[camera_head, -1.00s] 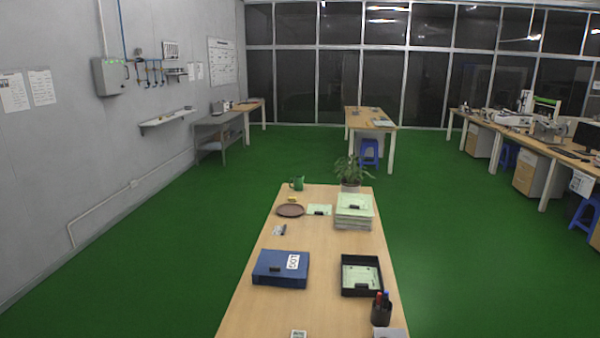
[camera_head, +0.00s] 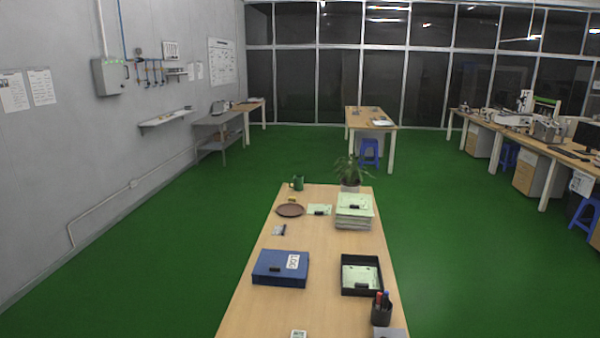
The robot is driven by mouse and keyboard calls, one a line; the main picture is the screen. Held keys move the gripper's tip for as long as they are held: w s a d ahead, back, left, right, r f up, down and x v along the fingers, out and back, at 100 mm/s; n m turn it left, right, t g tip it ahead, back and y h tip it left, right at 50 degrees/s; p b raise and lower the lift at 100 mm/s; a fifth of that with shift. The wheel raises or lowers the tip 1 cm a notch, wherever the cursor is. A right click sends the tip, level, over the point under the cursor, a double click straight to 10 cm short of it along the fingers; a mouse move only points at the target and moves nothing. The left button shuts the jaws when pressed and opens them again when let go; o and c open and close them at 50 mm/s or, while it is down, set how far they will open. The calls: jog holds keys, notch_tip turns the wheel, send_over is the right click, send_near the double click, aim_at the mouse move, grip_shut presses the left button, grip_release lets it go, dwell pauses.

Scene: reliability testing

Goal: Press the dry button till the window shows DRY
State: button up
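I cannot make out a dry button or a window reading DRY in the head view. A grey box (camera_head: 109,77) with small green lights is fixed high on the left wall; its face is too small to read. A small white device (camera_head: 299,334) with a greyish face lies at the near edge of the long wooden table (camera_head: 320,308), cut off by the bottom of the picture. I cannot tell whether either one carries the button. My gripper is not in view.

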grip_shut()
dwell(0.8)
